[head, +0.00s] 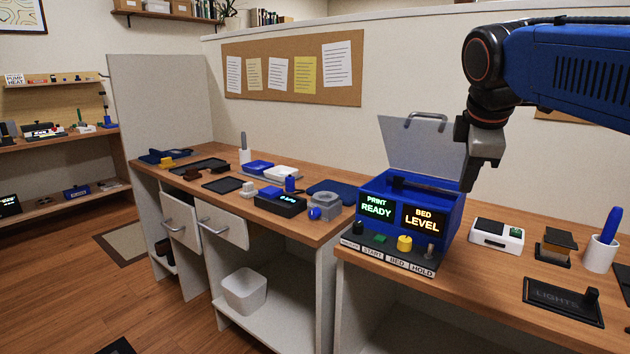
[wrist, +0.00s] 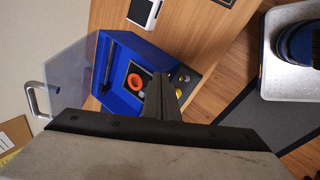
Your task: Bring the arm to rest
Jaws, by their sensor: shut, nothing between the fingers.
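My gripper (head: 468,182) hangs from my blue arm at the right of the head view, above the right rear part of the blue printer box (head: 452,213). Its fingers point down and are shut together with nothing between them; they also show in the wrist view (wrist: 162,84). The box's clear lid (head: 412,142) stands open behind it. The displays read PRINT READY (head: 377,206) and BED LEVEL (head: 424,219). In the wrist view, an orange ring (wrist: 136,82) lies on a dark plate inside the box. The fingers hide part of the box in that view.
A white device (head: 496,236), a dark-topped block (head: 556,245), a white cup (head: 600,254) and a LIGHTS panel (head: 563,299) are right of the box. Several small items crowd the left bench (head: 225,205). Two drawers (head: 222,225) stick out below. A corkboard (head: 292,68) hangs behind.

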